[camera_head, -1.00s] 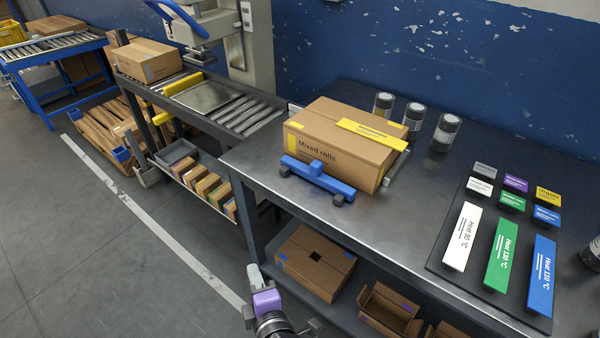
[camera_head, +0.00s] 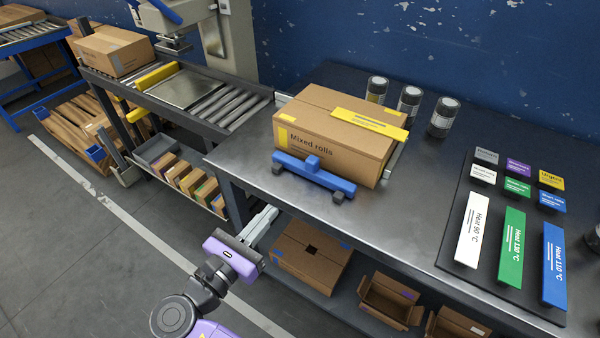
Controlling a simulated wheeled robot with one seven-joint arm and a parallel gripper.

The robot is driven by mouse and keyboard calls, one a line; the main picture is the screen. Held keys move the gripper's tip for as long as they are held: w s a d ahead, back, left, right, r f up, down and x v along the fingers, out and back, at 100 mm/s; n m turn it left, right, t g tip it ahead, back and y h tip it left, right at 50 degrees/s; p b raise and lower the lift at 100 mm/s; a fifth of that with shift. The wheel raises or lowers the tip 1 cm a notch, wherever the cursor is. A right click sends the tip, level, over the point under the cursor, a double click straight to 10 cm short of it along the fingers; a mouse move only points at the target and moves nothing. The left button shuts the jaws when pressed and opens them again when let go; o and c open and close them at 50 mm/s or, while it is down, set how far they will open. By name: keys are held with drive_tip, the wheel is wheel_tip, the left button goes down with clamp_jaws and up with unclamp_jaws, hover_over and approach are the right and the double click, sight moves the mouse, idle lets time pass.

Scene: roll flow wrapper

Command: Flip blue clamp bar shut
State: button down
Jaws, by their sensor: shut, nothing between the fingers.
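The blue clamp bar (camera_head: 326,180) lies low along the front side of the "Mixed rolls" carton (camera_head: 338,150), near the table's front edge. It has a raised blue knob at its middle and dark feet at its ends. The carton stands on the dark table. My gripper (camera_head: 268,214) is shut and empty, in front of the table edge, to the left of and below the clamp bar. It is apart from the bar.
The dark table (camera_head: 410,225) has clear room right of the carton. A yellow label strip (camera_head: 368,124) lies on the carton. Several jars (camera_head: 444,117) stand behind. A panel of coloured label plates (camera_head: 513,235) lies at right. A roller conveyor (camera_head: 228,108) adjoins at left. Open cartons (camera_head: 390,304) sit on the lower shelf.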

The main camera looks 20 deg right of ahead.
sight(309, 166)
idle(0.3)
drive_tip(key=x, duration=1.4)
drive_tip(key=shift+w+d, duration=0.1)
drive_tip(key=shift+d, duration=0.05)
drive_tip(key=shift+p+x, duration=0.3)
drive_tip(key=shift+x, duration=1.65)
drive_tip(key=shift+d+r, duration=0.1)
